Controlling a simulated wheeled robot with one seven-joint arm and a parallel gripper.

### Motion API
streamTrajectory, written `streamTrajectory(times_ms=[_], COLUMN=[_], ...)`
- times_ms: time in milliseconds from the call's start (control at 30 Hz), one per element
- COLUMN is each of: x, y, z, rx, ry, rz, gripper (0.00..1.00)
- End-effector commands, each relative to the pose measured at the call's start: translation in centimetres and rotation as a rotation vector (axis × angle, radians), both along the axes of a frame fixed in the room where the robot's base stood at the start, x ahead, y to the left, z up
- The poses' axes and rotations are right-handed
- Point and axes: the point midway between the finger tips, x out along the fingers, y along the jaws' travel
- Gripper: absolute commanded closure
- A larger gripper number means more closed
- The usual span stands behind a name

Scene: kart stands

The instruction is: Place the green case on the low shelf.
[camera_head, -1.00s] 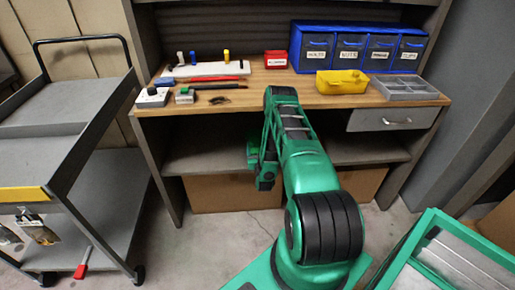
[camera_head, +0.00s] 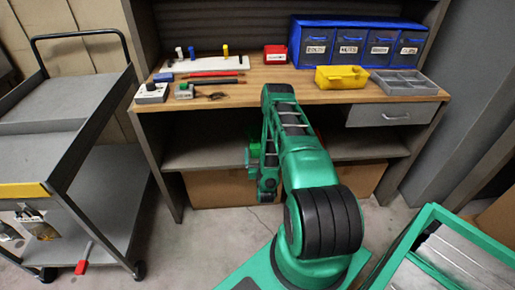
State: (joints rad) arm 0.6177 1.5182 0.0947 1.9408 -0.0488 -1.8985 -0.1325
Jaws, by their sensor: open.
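The low shelf (camera_head: 205,152) is the grey board under the wooden bench top. A bright green piece, which looks like the green case (camera_head: 254,147), shows at that shelf, just left of my arm and partly hidden. My gripper (camera_head: 255,163) is at the end of my bent green arm, at the shelf's front and close by the green piece. Its jaws are open. The arm hides much of this area, and I cannot tell whether the jaws touch the case.
The bench top holds a yellow bin (camera_head: 342,77), a grey divided tray (camera_head: 404,82), a blue drawer unit (camera_head: 360,42) and small tools. Cardboard boxes (camera_head: 220,188) stand under the shelf. A grey cart (camera_head: 60,120) is at left, a green-framed bin (camera_head: 440,255) at lower right.

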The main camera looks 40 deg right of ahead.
Motion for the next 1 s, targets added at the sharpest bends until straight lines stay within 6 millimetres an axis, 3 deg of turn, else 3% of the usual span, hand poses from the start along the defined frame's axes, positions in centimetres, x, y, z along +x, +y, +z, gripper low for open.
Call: streamTrajectory(times_ms=[300, 1000], x=[-2.6, -2.7], y=[1.9, 1.9], z=[-0.1, 0.0], rx=[0.001, 0.0], ry=[0.002, 0.0], rz=[0.0, 0.0], gripper=[0.08, 0.08])
